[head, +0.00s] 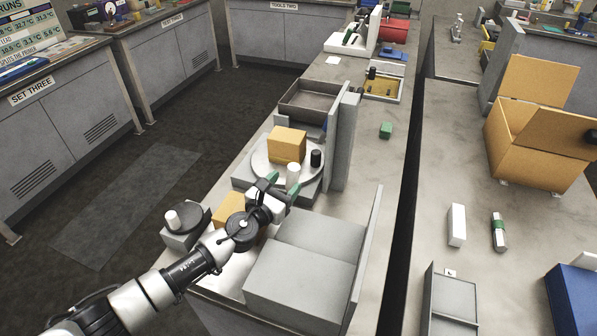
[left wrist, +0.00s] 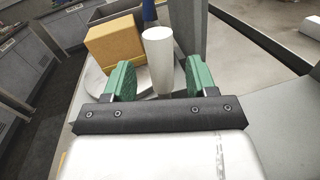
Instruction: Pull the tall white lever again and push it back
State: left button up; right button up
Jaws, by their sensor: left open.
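The tall white lever (head: 293,173) stands upright at the front of a round grey plate, and its lower end is partly hidden by my fingers. My left gripper (head: 282,184) is open, with green fingertips just in front of it. In the left wrist view the white lever (left wrist: 160,62) stands between the two spread fingers (left wrist: 160,82), with a gap visible on either side. I see no grip on it. A short white knob (head: 172,219) stands on a dark disc to the left of my arm. My right gripper does not show.
A yellow box (head: 287,145) sits on the round plate (head: 258,164), with a black knob (head: 316,158) beside it. Another yellow box (head: 229,209) lies close to my wrist. A grey upright panel (head: 343,143) and a large grey block (head: 304,269) stand to the right.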

aim_at(290, 178)
pick_arm(q)
jog(key=b+x, duration=0.1)
jog(key=x, duration=0.4)
jog(key=shift+d, duration=0.1)
jog(key=shift+w+d+r+b, duration=0.1)
jog(key=shift+w+d+b, duration=0.1)
jog(key=shift+w+b, duration=0.2)
